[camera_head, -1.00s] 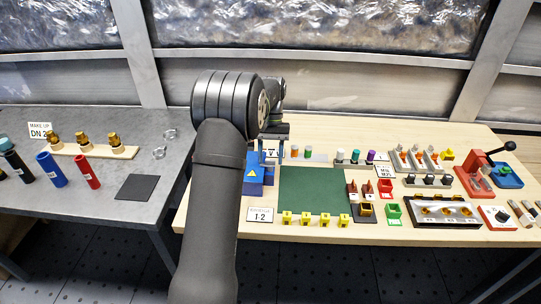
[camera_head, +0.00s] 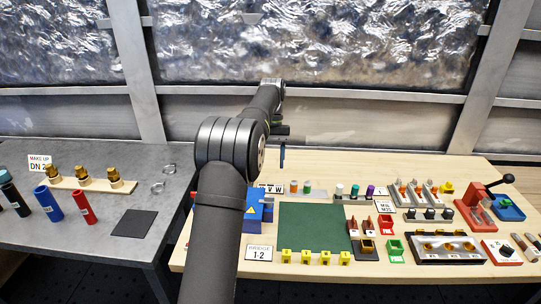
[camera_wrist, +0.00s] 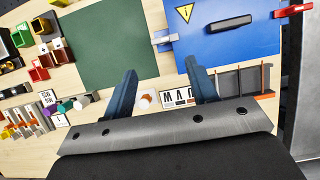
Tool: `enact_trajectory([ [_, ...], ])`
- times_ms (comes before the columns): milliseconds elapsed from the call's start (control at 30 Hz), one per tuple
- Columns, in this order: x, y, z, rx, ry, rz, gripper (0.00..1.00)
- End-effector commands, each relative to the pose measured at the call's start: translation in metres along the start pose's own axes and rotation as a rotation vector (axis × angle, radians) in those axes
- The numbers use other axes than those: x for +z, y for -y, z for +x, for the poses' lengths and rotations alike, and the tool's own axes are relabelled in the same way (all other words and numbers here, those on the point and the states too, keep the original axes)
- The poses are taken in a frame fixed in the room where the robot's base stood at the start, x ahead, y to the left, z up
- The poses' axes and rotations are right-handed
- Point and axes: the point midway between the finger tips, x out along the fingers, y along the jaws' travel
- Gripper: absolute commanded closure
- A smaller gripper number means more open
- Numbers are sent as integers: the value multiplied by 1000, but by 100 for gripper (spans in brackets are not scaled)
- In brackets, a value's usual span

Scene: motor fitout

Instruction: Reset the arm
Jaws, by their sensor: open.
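My gripper (camera_wrist: 165,95) shows in the wrist view with two blue fingers spread apart and nothing between them in its grasp. In the head view my gripper (camera_head: 282,155) hangs above the back of the wooden bench, behind the blue box (camera_head: 259,207) and the green mat (camera_head: 312,227). The wrist view looks down on the blue box (camera_wrist: 225,28) with its yellow warning sign and on the green mat (camera_wrist: 108,45). A label reading U V W (camera_wrist: 180,97) and a small white and orange piece (camera_wrist: 148,99) lie below the fingers. My arm hides part of the box's left side.
Several yellow pieces (camera_head: 315,257) line the mat's front edge. Red and green bins (camera_head: 395,250), a dark terminal block (camera_head: 446,248) and a red lever tool (camera_head: 475,207) stand at the right. A grey table (camera_head: 105,250) at the left holds coloured cylinders. The air above the mat is free.

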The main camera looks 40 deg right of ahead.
Motion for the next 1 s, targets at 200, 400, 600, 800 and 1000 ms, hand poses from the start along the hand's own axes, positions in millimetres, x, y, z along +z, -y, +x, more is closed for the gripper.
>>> enact_trajectory([
  [200, 0, 0, -13, 0, -1, 0, 47],
  [400, 0, 0, -15, 0, 0, 0, 47],
  [600, 0, 0, -14, 0, 0, 0, 47],
  [800, 0, 0, -14, 0, 0, 0, 47],
  [1000, 0, 0, -6, 0, 2, 0, 47],
])
